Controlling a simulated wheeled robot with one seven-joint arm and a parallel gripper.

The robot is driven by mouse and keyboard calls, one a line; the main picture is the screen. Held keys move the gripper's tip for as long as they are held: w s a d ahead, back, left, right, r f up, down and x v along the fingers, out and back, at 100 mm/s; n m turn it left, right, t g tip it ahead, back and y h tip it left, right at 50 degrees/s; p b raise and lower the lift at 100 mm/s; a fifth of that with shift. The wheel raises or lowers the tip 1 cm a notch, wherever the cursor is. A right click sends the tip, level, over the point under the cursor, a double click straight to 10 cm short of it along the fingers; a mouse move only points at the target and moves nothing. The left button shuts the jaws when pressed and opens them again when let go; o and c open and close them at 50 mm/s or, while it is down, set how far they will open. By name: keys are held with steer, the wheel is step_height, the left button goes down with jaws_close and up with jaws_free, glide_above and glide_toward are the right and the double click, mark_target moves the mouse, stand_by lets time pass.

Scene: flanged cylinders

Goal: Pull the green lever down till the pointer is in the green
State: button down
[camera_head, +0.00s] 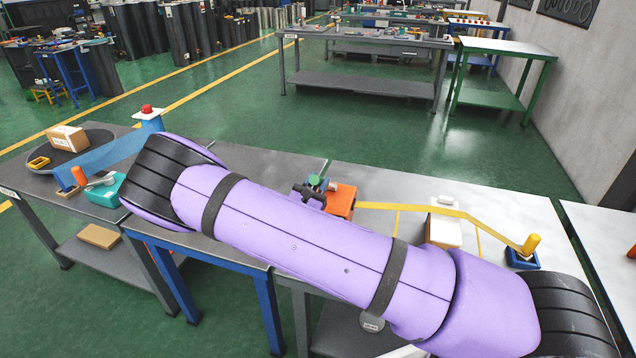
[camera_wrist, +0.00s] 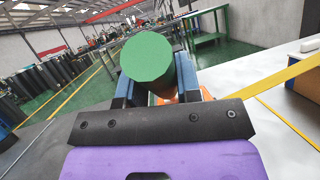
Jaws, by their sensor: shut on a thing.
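The green lever's round end (camera_wrist: 147,57) faces me in the wrist view, between the two fingers of my gripper (camera_wrist: 154,75). The gripper is shut on it. In the head view the green end (camera_head: 316,180) shows small beyond my purple arm, with my gripper (camera_head: 312,190) around it. An orange block (camera_head: 341,200) stands right beside the gripper; in the wrist view a bit of orange shows behind the fingers. The lever's shaft is mostly hidden. I cannot see the pointer or the green zone in either view.
My arm covers much of the benches. A yellow bar with a yellow knob (camera_head: 531,244) and a white-topped box (camera_head: 443,231) are on the right bench. A teal block (camera_head: 108,189), a blue bar (camera_head: 112,157) and a cardboard box (camera_head: 68,138) are on the left bench.

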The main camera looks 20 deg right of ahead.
steer(key=shift+s+a+f+t+h, duration=0.25)
steer(key=shift+s+f+t+h, duration=0.1)
steer(key=shift+f, duration=0.2)
steer(key=c, duration=0.8)
jaws_free()
steer(key=v, duration=1.1)
steer(key=shift+r, duration=0.1)
